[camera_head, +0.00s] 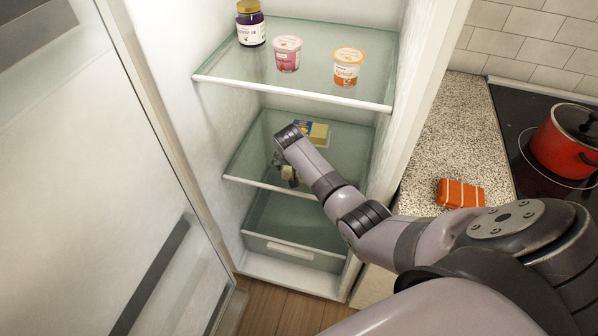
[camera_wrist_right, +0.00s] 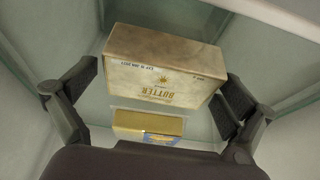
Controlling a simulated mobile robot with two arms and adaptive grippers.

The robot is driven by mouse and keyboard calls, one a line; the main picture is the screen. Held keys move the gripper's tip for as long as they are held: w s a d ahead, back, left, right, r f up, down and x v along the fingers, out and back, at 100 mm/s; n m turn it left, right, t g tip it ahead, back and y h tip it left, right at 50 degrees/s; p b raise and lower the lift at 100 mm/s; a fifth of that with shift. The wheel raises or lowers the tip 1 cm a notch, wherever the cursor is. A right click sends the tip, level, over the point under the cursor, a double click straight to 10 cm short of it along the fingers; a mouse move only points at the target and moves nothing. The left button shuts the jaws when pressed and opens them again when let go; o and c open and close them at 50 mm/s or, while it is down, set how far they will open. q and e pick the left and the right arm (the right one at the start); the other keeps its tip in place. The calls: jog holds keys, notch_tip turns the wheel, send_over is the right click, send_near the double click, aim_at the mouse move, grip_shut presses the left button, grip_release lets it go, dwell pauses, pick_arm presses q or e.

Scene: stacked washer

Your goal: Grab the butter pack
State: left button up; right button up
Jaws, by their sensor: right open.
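The butter pack (camera_head: 319,134) lies on the fridge's middle glass shelf, partly hidden behind my right arm in the head view. In the right wrist view the butter pack (camera_wrist_right: 163,65) is a pale box with upside-down "BUTTER" lettering. My right gripper (camera_wrist_right: 155,95) is open, with one finger on each side of the pack in that picture. I cannot tell whether the right finger touches it. In the head view my right gripper (camera_head: 286,170) is small and partly hidden by its wrist. My left gripper is not in view.
A yellow-and-blue shape (camera_wrist_right: 148,125), perhaps a reflection, shows below the pack. The upper shelf (camera_head: 300,92) holds a dark jar (camera_head: 251,25), a pink cup (camera_head: 287,54) and an orange cup (camera_head: 348,67). The open door (camera_head: 90,150) stands left. A red pot (camera_head: 567,145) is right.

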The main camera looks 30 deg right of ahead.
jog(key=shift+r, duration=0.1)
jog(key=c, duration=1.3)
